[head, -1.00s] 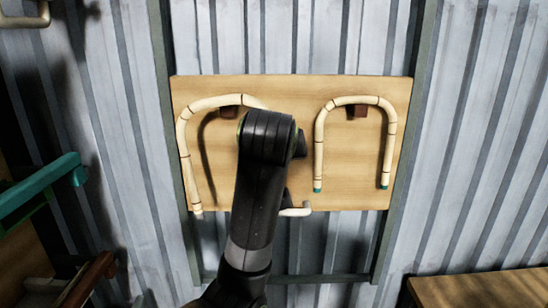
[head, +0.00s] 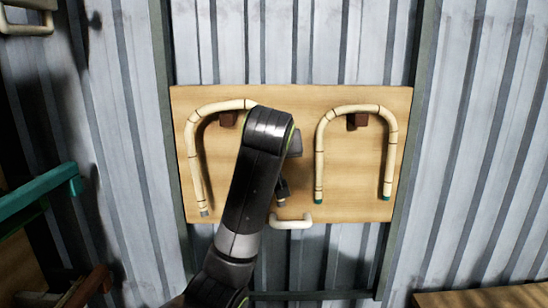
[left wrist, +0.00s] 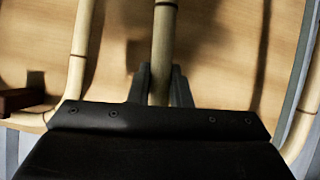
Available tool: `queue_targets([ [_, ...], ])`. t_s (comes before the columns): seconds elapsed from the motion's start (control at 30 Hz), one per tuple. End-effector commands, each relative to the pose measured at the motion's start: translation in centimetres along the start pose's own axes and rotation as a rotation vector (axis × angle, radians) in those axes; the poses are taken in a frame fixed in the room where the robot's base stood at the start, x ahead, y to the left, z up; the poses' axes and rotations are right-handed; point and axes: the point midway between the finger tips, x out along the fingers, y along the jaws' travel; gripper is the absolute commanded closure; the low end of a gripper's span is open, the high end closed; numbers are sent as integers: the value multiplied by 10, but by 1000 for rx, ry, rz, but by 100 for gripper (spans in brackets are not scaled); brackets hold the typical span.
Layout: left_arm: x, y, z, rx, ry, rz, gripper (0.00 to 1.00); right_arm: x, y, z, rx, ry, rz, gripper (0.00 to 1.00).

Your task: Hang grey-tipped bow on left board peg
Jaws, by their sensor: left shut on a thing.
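The grey-tipped bow (head: 194,160) is a cream cane arch in front of the left half of the board (head: 262,185). Its grey tip hangs at lower left. Its top crosses just above the brown left peg (head: 228,118); I cannot tell whether it touches the peg. My left arm hides the bow's right side. In the left wrist view my left gripper (left wrist: 163,85) is shut on a cane limb of the bow (left wrist: 163,40). In the head view the fingers are mostly hidden behind my arm. My right gripper is not in view.
A green-tipped bow (head: 320,150) hangs over the right peg (head: 357,121). A white handle-like bar (head: 290,222) sits at the board's lower edge. A teal bar (head: 40,195) sticks out at left. A wooden top (head: 490,292) lies at lower right.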

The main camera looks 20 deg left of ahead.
Motion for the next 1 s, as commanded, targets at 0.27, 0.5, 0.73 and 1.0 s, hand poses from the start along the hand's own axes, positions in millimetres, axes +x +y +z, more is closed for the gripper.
queue_targets([
  [0.27,17,0,-10,0,1,-1,100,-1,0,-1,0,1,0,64],
  [0.5,32,0,-14,0,0,0,100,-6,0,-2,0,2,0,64],
  [0.73,40,-1,-13,-1,0,0,100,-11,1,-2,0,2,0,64],
  [1.0,42,-1,-11,-1,0,0,100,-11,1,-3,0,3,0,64],
])
